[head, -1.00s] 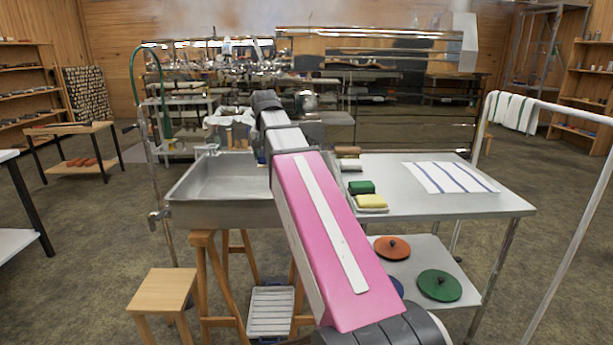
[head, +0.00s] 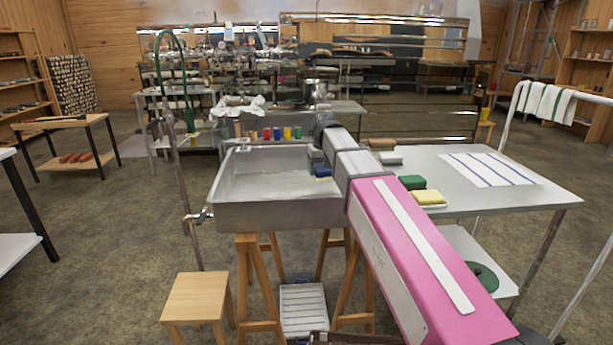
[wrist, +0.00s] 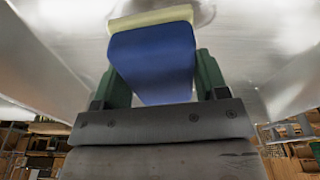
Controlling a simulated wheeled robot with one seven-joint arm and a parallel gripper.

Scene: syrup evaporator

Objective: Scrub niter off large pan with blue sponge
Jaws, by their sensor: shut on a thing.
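The large pan (head: 265,215) is a grey metal basin on wooden trestles, left of my arm in the head view. Its shiny metal also shows in the wrist view (wrist: 255,40). My gripper (wrist: 155,70) is shut on the blue sponge, with a green finger on each side. The blue sponge (wrist: 153,60) has a pale yellow band along its far edge, by the metal. In the head view the blue sponge (head: 322,172) shows low inside the pan's right end. I cannot make out niter, or whether the sponge touches the pan.
A steel table (head: 455,172) on the right holds a green sponge (head: 412,182), a yellow sponge (head: 428,197) and a striped cloth (head: 490,168). Several coloured jars (head: 277,133) stand behind the pan. A wooden stool (head: 196,299) stands at front left, near a pipe with a tap (head: 203,215).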

